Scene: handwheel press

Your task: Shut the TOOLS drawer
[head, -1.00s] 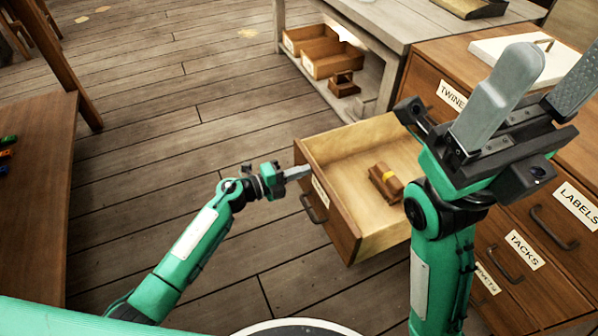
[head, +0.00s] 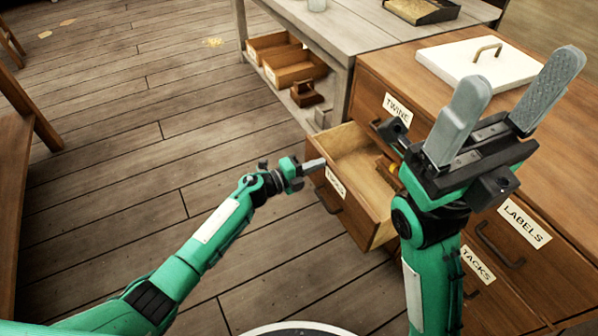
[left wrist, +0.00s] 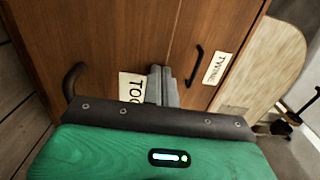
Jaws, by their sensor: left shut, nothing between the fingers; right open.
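The TOOLS drawer (head: 345,205) stands partly out of the wooden cabinet in the head view. Its front carries a label (head: 335,183) and a dark handle (head: 328,201). A small wooden block with a yellow band (head: 386,172) lies inside, partly hidden by my right arm. My left gripper (head: 318,164) is shut and empty, its fingertips at the upper left of the drawer front. In the left wrist view the shut fingers (left wrist: 162,85) are at the drawer front beside its label (left wrist: 131,87); contact is hard to judge. My right gripper (head: 512,105) is open and empty, raised above the cabinet.
The cabinet has other drawers labelled TWINE (head: 397,106), LABELS (head: 525,222) and TACKS (head: 478,262). A white lidded panel with a handle (head: 480,60) lies on top. A grey bench (head: 350,30) stands behind, with open wooden boxes (head: 295,72) on its lower shelf.

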